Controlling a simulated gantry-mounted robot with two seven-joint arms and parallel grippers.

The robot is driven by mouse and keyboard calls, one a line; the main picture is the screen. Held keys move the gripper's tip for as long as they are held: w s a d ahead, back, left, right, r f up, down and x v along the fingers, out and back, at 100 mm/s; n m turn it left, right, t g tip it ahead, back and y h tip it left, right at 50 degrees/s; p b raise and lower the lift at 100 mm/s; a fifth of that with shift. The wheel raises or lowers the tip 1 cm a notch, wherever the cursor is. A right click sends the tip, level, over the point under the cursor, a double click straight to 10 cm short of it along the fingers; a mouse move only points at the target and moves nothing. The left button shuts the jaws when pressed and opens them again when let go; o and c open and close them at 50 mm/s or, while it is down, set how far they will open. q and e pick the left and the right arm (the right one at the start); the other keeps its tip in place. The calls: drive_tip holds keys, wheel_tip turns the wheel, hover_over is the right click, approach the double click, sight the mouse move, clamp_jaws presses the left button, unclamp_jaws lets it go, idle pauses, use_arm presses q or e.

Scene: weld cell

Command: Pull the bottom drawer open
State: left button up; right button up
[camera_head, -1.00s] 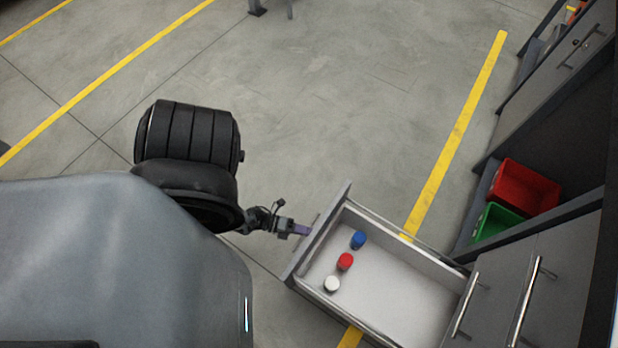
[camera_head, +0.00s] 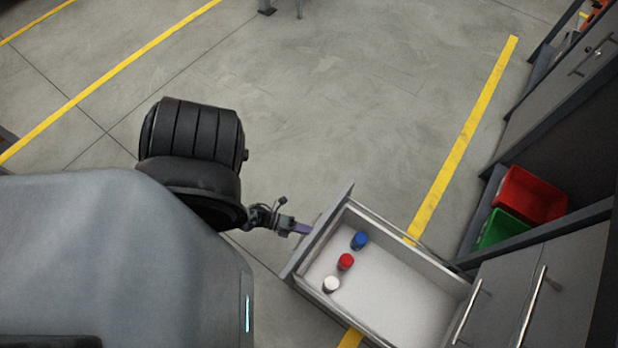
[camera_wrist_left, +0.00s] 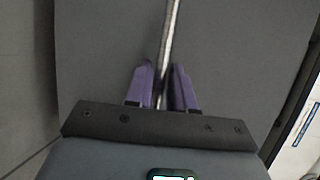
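The bottom drawer (camera_head: 400,298) stands well out from the grey cabinet in the head view, its pale inside showing. A blue-capped (camera_head: 359,240), a red-capped (camera_head: 345,261) and a white-capped container (camera_head: 331,284) stand in it near the front panel (camera_head: 318,231). My left gripper (camera_head: 308,230) is at the outer side of that panel. In the left wrist view, its purple fingers (camera_wrist_left: 163,75) lie on both sides of the metal bar handle (camera_wrist_left: 171,35), closed on it. The handle is hardly visible in the head view. My right gripper is not in view.
Cabinet doors with bar handles (camera_head: 533,304) stand at the lower right. A red bin (camera_head: 530,195) and a green bin (camera_head: 501,231) sit on an open shelf above them in the picture. The floor beyond the drawer is clear, with a yellow line (camera_head: 462,140) across it.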

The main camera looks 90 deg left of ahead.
use_arm(q)
drive_tip(key=v, duration=1)
drive_tip(key=shift+s+p, duration=0.3)
drive_tip(key=shift+p, duration=0.05)
drive_tip(key=shift+a+r, duration=0.1)
drive_tip(key=shift+a, duration=0.05)
